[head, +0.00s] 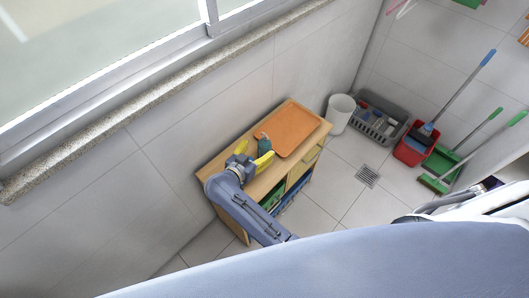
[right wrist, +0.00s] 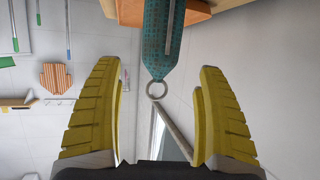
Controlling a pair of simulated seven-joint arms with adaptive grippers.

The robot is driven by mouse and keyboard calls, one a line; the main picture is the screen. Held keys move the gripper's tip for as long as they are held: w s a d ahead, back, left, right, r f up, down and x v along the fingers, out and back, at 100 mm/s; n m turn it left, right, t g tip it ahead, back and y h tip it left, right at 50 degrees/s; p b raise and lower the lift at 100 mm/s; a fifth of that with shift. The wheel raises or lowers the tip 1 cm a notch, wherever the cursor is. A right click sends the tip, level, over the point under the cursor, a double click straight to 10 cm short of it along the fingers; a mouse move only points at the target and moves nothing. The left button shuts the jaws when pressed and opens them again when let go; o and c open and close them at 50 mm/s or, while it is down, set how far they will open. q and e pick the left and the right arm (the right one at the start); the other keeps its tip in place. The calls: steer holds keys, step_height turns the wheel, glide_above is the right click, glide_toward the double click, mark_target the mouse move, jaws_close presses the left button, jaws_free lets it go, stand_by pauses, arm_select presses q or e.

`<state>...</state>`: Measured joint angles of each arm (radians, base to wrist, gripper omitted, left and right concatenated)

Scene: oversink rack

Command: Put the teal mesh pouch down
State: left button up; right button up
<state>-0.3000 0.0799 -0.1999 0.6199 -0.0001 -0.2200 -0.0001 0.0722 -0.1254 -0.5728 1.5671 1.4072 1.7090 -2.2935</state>
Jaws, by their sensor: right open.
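The teal mesh pouch (head: 264,144) is at the near left edge of an orange tray (head: 293,127) on a wooden shelf unit. In the right wrist view the pouch (right wrist: 164,38) is at the top, with a metal ring (right wrist: 157,90) at its near end. My right gripper (head: 253,155) is over the shelf top, just beside the pouch. Its yellow fingers are spread wide in the right wrist view (right wrist: 157,108), with the ring between them and apart from both. I cannot tell whether the pouch lies fully on the tray. My left gripper is not in view.
The wooden shelf unit (head: 211,168) stands against the tiled wall under a window sill. A white bin (head: 340,112), a grey basket (head: 381,117), a red bucket (head: 410,151) and green cleaning tools stand to the right. Floor around the drain (head: 368,176) is clear.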

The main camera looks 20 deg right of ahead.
steer(key=shift+x, duration=3.3)
steer(key=shift+c, duration=0.3)
jaws_close()
steer(key=shift+r, duration=0.1)
step_height(320, 180, up, 9)
steer(key=shift+r, duration=0.2)
steer(key=a+r+n+t+y, duration=0.1)
steer(key=a+r, duration=0.1)
steer(key=a, duration=0.1)
step_height(320, 180, up, 9)
steer(key=n+t+y, duration=0.3)
steer(key=n+y, duration=0.3)
glide_above(262, 146)
steer(key=a, duration=0.2)
steer(key=s+d+r+n+y, duration=0.1)
steer(key=d+r+n+y, duration=0.1)
steer(key=d+r, duration=0.5)
steer(key=shift+d+r, duration=0.15)
steer(key=shift+r, duration=0.4)
